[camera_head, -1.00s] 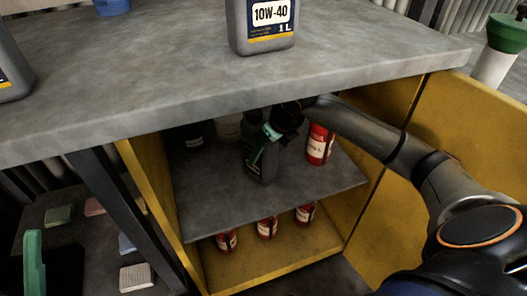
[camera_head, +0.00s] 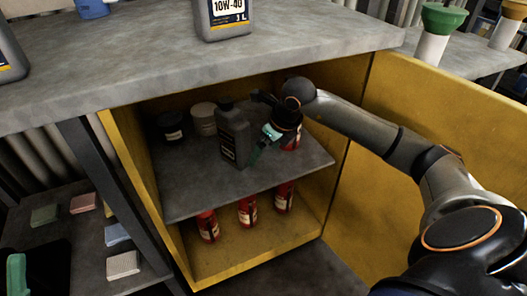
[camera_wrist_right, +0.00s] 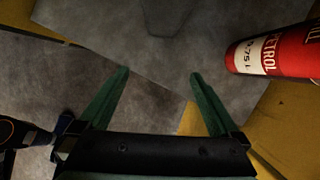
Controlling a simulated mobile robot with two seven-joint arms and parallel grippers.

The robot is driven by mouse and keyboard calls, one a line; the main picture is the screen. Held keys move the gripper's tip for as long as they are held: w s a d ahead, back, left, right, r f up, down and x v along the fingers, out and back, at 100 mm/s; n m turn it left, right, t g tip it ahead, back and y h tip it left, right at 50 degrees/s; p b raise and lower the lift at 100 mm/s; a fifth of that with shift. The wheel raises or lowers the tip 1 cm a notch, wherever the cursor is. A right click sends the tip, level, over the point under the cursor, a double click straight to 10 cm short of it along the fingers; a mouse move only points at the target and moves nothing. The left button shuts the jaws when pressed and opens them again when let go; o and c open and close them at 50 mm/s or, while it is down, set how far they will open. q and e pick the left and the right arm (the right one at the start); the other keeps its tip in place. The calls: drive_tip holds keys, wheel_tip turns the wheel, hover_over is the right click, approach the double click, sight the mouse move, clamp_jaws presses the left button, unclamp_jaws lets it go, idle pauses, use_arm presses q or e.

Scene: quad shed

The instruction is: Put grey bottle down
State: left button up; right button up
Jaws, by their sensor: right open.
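The grey bottle (camera_head: 236,137) stands upright on the upper shelf (camera_head: 195,190) of the yellow cabinet. My right gripper (camera_head: 266,140) is open, just right of the bottle in the head view. A small gap seems to lie between them, but I cannot tell whether a fingertip still touches it. In the right wrist view the open green fingers (camera_wrist_right: 159,76) have nothing between them but grey surface. A faint dark grey shape at that view's top edge may be the bottle.
A white tub (camera_head: 204,118) and a dark jar (camera_head: 170,127) stand left of the bottle. A red canister (camera_wrist_right: 275,52) is to the right, partly behind my gripper in the head view. Red canisters (camera_head: 247,211) stand below. The worktop (camera_head: 130,70) overhangs the shelf.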

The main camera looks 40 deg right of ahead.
drive_tip(key=s+a+f+n+g+y, duration=0.1)
drive_tip(key=s+a+y, duration=0.3)
drive_tip(key=a, duration=0.5)
drive_tip(key=s+a+f+n+g+y, duration=0.1)
drive_tip(key=s+a+y, duration=0.3)
drive_tip(key=a, duration=0.6)
drive_tip(key=s+a+r+g+y, duration=0.2)
drive_tip(key=s+a+r+y, duration=0.55)
drive_tip(key=a, duration=0.35)
drive_tip(key=s+a+r+m+t+y, duration=0.2)
drive_tip(key=s+r+m+y, duration=0.3)
drive_tip(key=r, duration=0.4)
drive_tip(key=w+d+r+m+t+h, duration=0.1)
drive_tip(key=d+r+m+t+h, duration=0.2)
drive_tip(key=m+t, duration=0.6)
drive_tip(key=w+d+r+m+t+h, duration=0.1)
drive_tip(key=d+r+m+t+h, duration=0.2)
drive_tip(key=m+t, duration=0.7)
drive_tip(key=d+r+m, duration=0.1)
drive_tip(key=d+m, duration=0.1)
drive_tip(key=m, duration=0.2)
drive_tip(key=shift+w+r, duration=0.2)
drive_tip(key=shift+w, duration=0.05)
